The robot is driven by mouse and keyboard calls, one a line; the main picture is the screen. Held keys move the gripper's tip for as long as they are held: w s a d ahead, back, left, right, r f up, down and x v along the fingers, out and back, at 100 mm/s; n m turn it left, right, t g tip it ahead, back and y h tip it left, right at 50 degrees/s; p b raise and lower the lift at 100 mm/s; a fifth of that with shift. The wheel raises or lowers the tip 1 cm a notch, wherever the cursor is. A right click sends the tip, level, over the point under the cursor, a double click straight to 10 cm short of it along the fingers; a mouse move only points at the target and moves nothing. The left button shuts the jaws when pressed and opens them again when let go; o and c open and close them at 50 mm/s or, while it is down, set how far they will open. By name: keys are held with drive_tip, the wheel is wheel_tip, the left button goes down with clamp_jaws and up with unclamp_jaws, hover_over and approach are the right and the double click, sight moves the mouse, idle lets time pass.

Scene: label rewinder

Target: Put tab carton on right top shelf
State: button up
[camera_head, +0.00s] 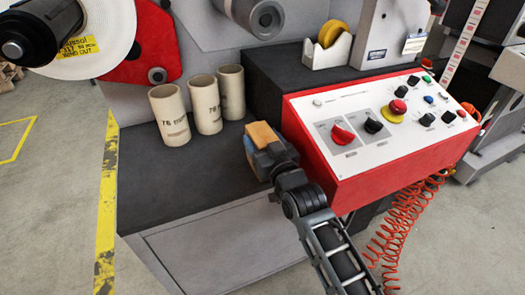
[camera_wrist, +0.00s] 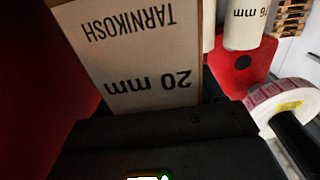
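The tab carton (camera_head: 262,134) shows as a small orange-brown box in the head view, on or just above the dark table top, between the cardboard tubes and the red control console. In the wrist view its pale printed face (camera_wrist: 140,55) is close and reads "TARNIKOSH 20 mm" upside down. My gripper (camera_head: 265,155) is right at the carton, on the near side, and covers its lower part. The dark gripper body (camera_wrist: 160,140) hides the carton's lower edge in the wrist view. Whether the fingers are closed on the carton cannot be told.
Several cardboard tubes (camera_head: 206,104) stand on the dark table top (camera_head: 150,190) left of the carton. The red control console (camera_head: 350,190) with its knobs is close on the right. A tape dispenser (camera_head: 327,48) sits on the dark block behind. The table's front left is clear.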

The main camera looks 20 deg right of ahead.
drive_tip(key=c, duration=0.8)
